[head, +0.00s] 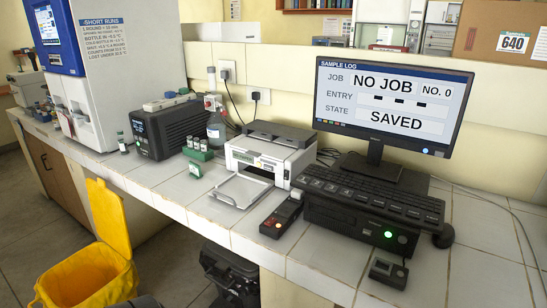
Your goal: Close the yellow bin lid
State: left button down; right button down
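The yellow bin (62,284) stands on the floor at the lower left, in front of the bench, cut off by the bottom edge. Its yellow lid (108,216) is open and stands nearly upright at the bin's far right side. The bin's mouth is uncovered. Neither of my grippers can be made out in the head view. A small dark shape at the bottom edge beside the bin is too cut off to identify.
The tiled bench (190,207) runs beside the bin, carrying a printer (268,152), a monitor (392,105) and a keyboard (370,195). A black object (232,272) is below the bench edge, right of the bin. Floor (35,225) shows left of the lid.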

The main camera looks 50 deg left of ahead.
aim_at(108, 210)
jog(key=u, duration=2.95)
jog(key=i, duration=0.25)
jog(key=u, duration=0.05)
